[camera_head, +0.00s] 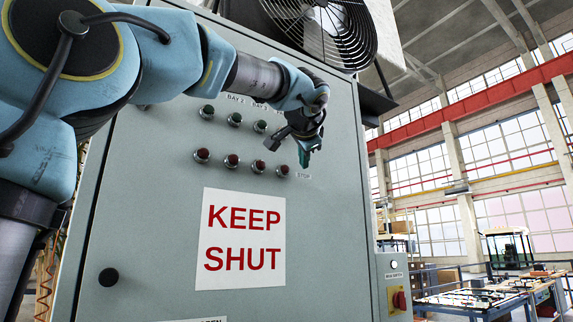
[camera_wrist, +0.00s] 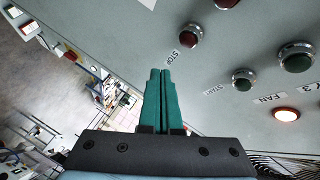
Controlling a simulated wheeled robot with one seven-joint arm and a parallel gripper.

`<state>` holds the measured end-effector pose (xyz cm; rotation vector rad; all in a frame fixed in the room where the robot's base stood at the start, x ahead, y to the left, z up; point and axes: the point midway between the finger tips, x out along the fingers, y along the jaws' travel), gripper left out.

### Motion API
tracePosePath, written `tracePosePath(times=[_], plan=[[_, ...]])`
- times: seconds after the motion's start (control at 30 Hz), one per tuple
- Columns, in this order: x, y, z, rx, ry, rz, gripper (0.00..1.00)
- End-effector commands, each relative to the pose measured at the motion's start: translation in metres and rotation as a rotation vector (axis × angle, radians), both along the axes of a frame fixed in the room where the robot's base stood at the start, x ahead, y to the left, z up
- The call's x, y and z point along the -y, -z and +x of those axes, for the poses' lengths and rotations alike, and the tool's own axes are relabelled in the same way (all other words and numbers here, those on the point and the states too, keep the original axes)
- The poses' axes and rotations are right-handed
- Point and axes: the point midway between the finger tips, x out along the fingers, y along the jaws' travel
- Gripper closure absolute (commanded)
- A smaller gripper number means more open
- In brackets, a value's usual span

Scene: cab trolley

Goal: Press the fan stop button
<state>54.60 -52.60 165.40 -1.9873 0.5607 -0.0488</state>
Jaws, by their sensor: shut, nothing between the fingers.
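The fan stop button is the red button (camera_head: 283,171) at the right end of the lower row on the grey cabinet. In the wrist view this red button (camera_wrist: 190,36) has a STOP label beside it. My gripper (camera_head: 304,158) is shut and empty, its green fingertips up and right of that button in the head view. In the wrist view the fingertips (camera_wrist: 164,74) show below and left of the button, apart from it in the picture. The fan's green start button (camera_wrist: 243,79) and lit lamp (camera_wrist: 286,114) are in the same column.
Other red buttons (camera_head: 232,161) and green buttons (camera_head: 234,119) sit close by to the left. A KEEP SHUT sign (camera_head: 242,239) is below. A caged fan (camera_head: 325,28) sits above. Open hall lies beyond the cabinet's right edge.

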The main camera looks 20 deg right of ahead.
Motion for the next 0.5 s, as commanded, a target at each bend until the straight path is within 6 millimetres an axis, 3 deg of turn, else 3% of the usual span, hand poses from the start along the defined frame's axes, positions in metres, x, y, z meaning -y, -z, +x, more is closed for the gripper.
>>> tracePosePath(times=[0.23, 0.5], plan=[[-0.007, -0.003, 0.032, -0.001, -0.003, 0.001, 1.0], [-0.009, -0.001, 0.047, -0.001, 0.0, 0.0, 1.0]])
